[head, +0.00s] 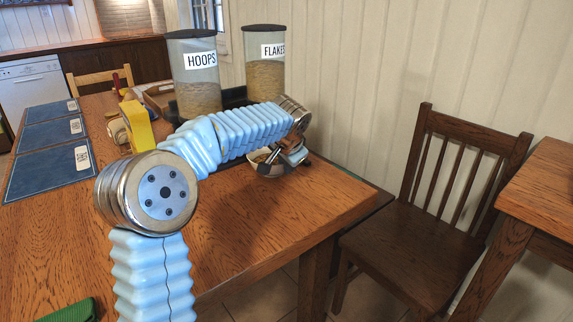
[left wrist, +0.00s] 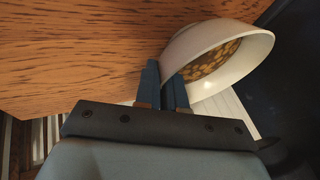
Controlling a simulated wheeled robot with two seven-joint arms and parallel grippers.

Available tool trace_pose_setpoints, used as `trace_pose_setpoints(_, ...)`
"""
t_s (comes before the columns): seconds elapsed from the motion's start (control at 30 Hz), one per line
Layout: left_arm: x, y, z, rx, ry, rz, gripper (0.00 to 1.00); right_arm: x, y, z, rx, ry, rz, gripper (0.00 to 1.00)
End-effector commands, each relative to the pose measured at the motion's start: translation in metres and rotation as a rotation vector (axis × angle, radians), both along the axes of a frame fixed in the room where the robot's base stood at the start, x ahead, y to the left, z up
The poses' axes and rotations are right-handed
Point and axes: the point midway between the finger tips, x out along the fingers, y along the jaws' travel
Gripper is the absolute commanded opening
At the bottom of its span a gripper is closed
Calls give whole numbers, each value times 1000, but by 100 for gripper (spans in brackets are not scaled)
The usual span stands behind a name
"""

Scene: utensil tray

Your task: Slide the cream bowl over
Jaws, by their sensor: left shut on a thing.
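The cream bowl (head: 268,171) sits near the right edge of the wooden table, partly hidden by my left gripper (head: 293,157). In the left wrist view the bowl (left wrist: 190,45) looks tilted, with brown-yellow cereal pieces inside. My left gripper (left wrist: 166,88) is shut on the bowl's wall, its two dark fingers close together at the bowl's near side. Whether the bowl's base touches the table is hard to tell. My right gripper is in neither view.
Two cereal dispensers, labelled HOOPS (head: 197,85) and FLAKES (head: 265,78), stand behind my left arm. A yellow box (head: 138,125) and blue placemats (head: 50,134) lie to the left. A wooden chair (head: 425,210) stands right of the table. The table's front right is clear.

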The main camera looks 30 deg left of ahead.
Motion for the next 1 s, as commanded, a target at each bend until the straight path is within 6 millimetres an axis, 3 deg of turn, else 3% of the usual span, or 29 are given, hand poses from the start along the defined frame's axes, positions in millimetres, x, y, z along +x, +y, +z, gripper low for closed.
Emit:
trace_pose_setpoints(0.2, 0, 0, 0, 0, 0, 0, 0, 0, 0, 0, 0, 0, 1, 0)
trace_pose_setpoints(0.23, 0, 0, 0, 0, 0, 0, 14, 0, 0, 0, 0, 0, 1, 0)
trace_pose_setpoints(0.4, 0, 0, 0, 0, 0, 1, 39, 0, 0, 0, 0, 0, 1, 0)
trace_pose_setpoints(0.77, -2, -1, 4, 0, 0, 1, 39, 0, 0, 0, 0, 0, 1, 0)
trace_pose_setpoints(1.0, -20, -13, 40, 0, -4, 0, 39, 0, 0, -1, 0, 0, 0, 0)
